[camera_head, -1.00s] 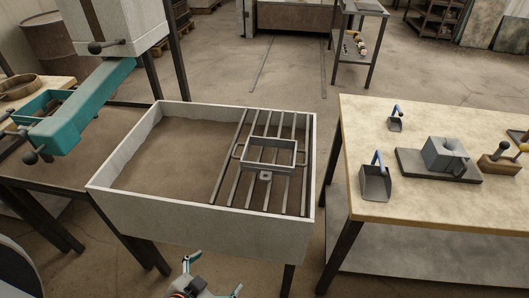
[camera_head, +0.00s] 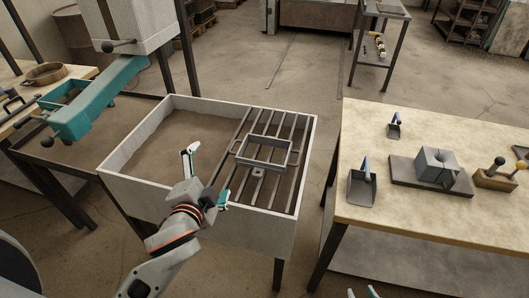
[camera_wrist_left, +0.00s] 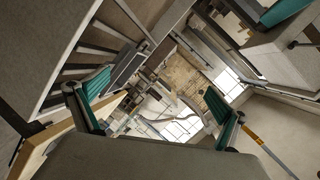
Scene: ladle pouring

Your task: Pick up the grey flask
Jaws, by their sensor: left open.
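The grey flask (camera_head: 264,168) is an open rectangular metal frame with side handles. It rests on the dark rails (camera_head: 232,158) across the right half of a pale sand bin (camera_head: 255,228). My left gripper (camera_head: 207,174) is above the bin's front part, left of the flask and apart from it. Its fingers are spread wide with nothing between them, which also shows in the left wrist view (camera_wrist_left: 155,98). I cannot make out the flask surely in that view. My right gripper (camera_head: 363,293) shows only its fingertips at the bottom edge, apart and seemingly empty.
A wooden-topped table (camera_head: 430,225) stands to the right, with a scoop (camera_head: 361,188), a grey block (camera_head: 437,165) on a dark plate and a small tool holder (camera_head: 494,180). A teal machine arm (camera_head: 95,105) hangs at upper left. Sand fills the bin's left half.

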